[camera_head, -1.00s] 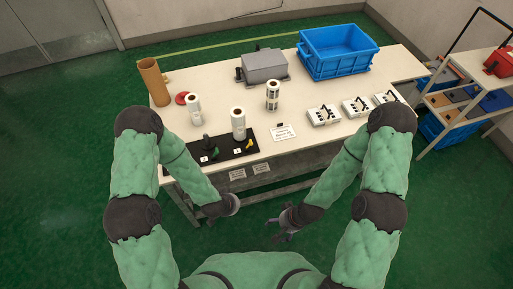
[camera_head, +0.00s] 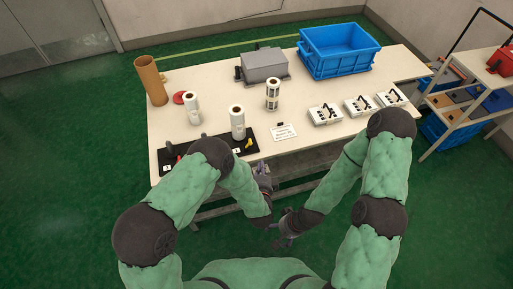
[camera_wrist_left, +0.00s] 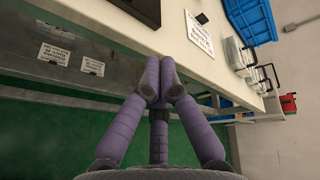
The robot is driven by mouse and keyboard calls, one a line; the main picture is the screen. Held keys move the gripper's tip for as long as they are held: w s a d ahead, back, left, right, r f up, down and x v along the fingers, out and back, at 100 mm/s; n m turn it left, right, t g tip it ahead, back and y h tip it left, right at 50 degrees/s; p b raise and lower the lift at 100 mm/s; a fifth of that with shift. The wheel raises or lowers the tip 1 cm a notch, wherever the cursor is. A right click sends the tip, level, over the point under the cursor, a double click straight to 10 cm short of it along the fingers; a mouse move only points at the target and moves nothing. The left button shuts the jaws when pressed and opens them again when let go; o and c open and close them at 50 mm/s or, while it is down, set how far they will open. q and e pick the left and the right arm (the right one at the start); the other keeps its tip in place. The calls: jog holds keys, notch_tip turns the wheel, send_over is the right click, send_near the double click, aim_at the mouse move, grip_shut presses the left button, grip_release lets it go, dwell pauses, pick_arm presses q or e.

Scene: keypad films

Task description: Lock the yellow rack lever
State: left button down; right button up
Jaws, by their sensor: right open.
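The yellow lever (camera_head: 248,144) is a small yellow piece at the right end of the black rack base (camera_head: 222,160), beside a white film roll (camera_head: 238,123). Its exact angle is too small to tell. My left gripper (camera_head: 263,168) is in front of the table edge, below and right of the yellow lever and apart from it. In the left wrist view its purple fingers (camera_wrist_left: 160,82) meet at the tips with nothing between them; the yellow lever does not show there. My right gripper (camera_head: 284,228) is open and empty, lower, in front of the table. My left arm hides part of the rack base.
More film rolls (camera_head: 272,95) stand on the table (camera_head: 215,88). A printed card (camera_head: 284,131) lies right of the rack. White keypad boxes (camera_head: 325,114), a grey box (camera_head: 264,65), a blue crate (camera_head: 339,50) and a brown tube (camera_head: 151,82) are also there. A shelf cart stands right.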

aim_at(264, 151)
pick_arm(q)
jog(key=shift+s+d+r+m+t, duration=0.1)
jog(key=shift+d+r+m+t, duration=0.3)
jog(key=shift+m, duration=0.2)
jog(key=shift+s+d+r+m+t, duration=0.1)
jog(key=shift+d+r+m+t, duration=0.15)
jog(key=shift+r+m+t, duration=0.25)
jog(key=w+b, duration=0.1)
jog(key=w, duration=0.2)
jog(key=w+f+b, duration=0.1)
jog(key=w, duration=0.2)
jog(key=w+f+b, duration=0.1)
jog(key=w, duration=0.2)
jog(key=shift+w+d+b, duration=0.15)
jog(key=shift+w+b, duration=0.25)
jog(key=shift+s+a+r, duration=0.15)
jog(key=shift+a+r, duration=0.25)
jog(key=shift+a, duration=0.2)
jog(key=shift+s+a+r, duration=0.1)
jog(key=shift+a+r, duration=0.3)
jog(key=shift+a, duration=0.15)
jog(key=shift+s+a+r, duration=0.15)
jog(key=shift+a+r, duration=0.2)
jog(key=shift+a, duration=0.2)
